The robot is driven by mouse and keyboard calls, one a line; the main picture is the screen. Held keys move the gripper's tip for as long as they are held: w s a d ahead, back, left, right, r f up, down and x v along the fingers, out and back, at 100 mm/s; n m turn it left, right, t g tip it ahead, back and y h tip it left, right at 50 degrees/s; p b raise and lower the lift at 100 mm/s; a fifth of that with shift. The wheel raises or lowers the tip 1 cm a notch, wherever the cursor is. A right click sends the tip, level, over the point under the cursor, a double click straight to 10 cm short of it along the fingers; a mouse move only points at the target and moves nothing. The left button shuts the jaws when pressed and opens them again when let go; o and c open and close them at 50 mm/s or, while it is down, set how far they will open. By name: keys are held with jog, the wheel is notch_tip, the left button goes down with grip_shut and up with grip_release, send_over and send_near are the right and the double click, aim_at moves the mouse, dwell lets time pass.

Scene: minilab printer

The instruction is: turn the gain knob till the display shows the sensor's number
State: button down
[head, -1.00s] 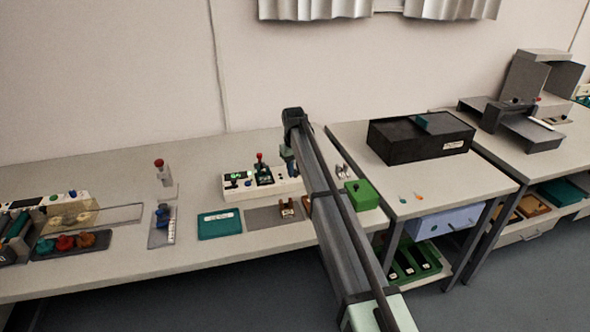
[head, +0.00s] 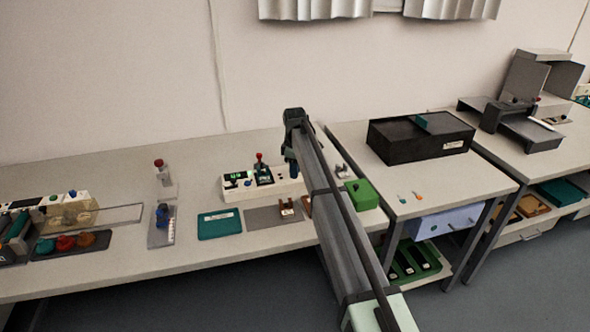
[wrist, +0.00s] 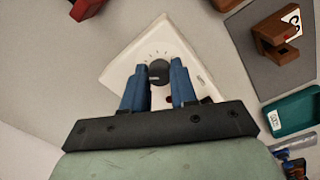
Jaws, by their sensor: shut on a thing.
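The gain knob (wrist: 155,74) is a dark round knob with a pale pointer line, on a white panel (wrist: 181,45) with tick marks around it. My gripper (wrist: 160,73) has its blue fingers on either side of the knob and is shut on it. In the head view, the white instrument box (head: 232,193) stands on the bench with a lit green display (head: 238,176) at its left end. The display's digits are too small to read. My gripper (head: 290,168) is at the box's right end, where my arm hides the knob. I cannot make out a sensor's number.
A grey mat (head: 262,219) with a brown block (head: 287,208) and a teal tray (head: 220,224) lie in front. A green box (head: 361,193) is to the right.

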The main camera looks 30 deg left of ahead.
jog(key=shift+n, duration=0.6)
jog(key=c, duration=0.9)
grip_release()
jog(key=r, duration=1.4)
jog(key=shift+s, duration=0.2)
